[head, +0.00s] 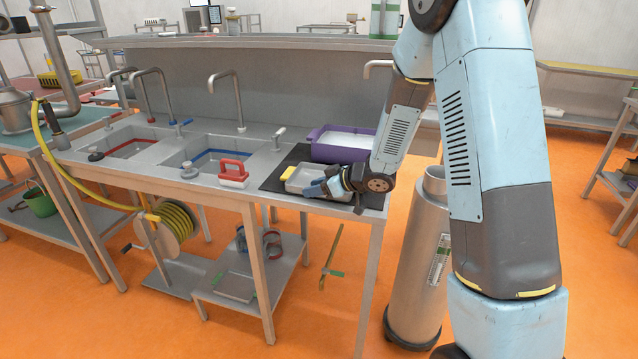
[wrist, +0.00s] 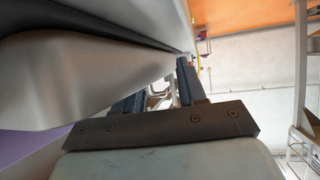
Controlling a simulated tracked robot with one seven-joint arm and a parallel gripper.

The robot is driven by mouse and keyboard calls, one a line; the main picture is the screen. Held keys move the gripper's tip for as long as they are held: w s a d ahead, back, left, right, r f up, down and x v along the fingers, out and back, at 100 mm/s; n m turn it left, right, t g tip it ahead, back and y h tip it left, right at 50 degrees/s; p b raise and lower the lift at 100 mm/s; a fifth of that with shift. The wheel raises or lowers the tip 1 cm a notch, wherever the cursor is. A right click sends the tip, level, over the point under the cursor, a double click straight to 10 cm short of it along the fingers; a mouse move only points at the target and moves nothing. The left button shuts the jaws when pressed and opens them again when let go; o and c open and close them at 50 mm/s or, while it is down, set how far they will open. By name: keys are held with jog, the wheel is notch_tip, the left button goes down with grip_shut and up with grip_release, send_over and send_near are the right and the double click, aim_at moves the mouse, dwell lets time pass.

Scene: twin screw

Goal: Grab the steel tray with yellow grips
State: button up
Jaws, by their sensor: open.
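The steel tray (head: 303,174) lies on a black mat at the right end of the sink counter. One yellow grip (head: 287,174) shows on its left side; its right end is hidden behind my gripper. My gripper (head: 318,188) is at the tray's front right, low over it, with its blue fingers pointing left. In the wrist view the steel tray (wrist: 85,80) fills the upper left as a smooth grey shape close to the fingers. My gripper (wrist: 160,88) is open there, with no grip clearly visible between its fingers. I cannot tell whether the fingers touch the tray.
A purple tub (head: 341,145) stands just behind the tray. A red-handled brush (head: 234,173) lies to the left, beside the blue-rimmed sink (head: 205,160). The black mat (head: 268,184) ends near the counter's front edge. A metal cylinder (head: 418,265) stands on the floor to the right.

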grip_shut()
dwell(0.6)
